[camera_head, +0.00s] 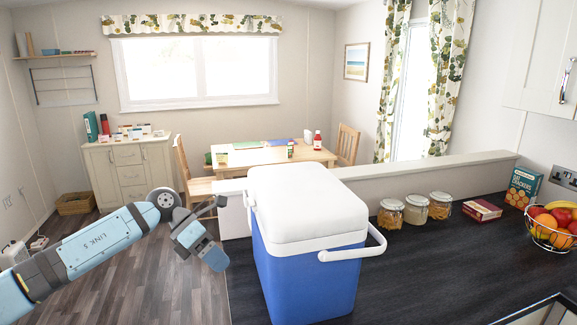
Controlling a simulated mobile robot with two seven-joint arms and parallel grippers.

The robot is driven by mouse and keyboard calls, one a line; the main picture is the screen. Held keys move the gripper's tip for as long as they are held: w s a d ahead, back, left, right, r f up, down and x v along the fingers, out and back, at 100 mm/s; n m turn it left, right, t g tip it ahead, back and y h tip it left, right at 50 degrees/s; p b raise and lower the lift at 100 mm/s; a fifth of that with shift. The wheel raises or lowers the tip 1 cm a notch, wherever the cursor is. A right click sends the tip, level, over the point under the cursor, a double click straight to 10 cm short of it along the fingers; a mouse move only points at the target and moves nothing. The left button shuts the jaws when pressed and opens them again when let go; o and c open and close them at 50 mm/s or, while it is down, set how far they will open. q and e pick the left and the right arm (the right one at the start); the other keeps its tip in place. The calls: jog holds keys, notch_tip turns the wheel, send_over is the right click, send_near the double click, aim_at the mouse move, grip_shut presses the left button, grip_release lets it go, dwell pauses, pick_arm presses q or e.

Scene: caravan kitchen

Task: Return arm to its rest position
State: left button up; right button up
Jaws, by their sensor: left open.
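My left arm comes in from the left, over the floor. My left gripper (207,235) is open and empty, in the air just left of the blue and white cool box. No object shows between its fingers. My right arm and right gripper are not in view.
The cool box (308,268) stands on the dark worktop (425,268) with its white lid shut and handle to the right. Several jars (414,208), a dark red box (482,210), a crackers box (522,187) and a fruit basket (551,238) stand further right.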

pick_arm(q)
jog(key=s+d+f+n+t+h, duration=0.3)
jog(key=s+f+n+t+h, duration=0.65)
jog(key=n, duration=0.45)
jog(key=s+a+f+n+t+y, duration=0.1)
jog(key=s+a+f+n+y, duration=0.8)
jog(key=s+f+n, duration=0.35)
jog(key=s+a+f+n+t+y, duration=0.2)
jog(key=s+a+f+n+y, duration=0.4)
jog(key=s+a+f+n, duration=0.6)
jog(key=d+r+n+p, duration=0.2)
jog(key=d+n, duration=0.1)
jog(key=d, duration=0.4)
jog(key=w+d+r+n+p, duration=0.1)
jog(key=d+r+n+p, duration=0.1)
jog(key=d, duration=0.5)
jog(key=shift+r+n+t, duration=0.3)
jog(key=shift+n+t, duration=0.15)
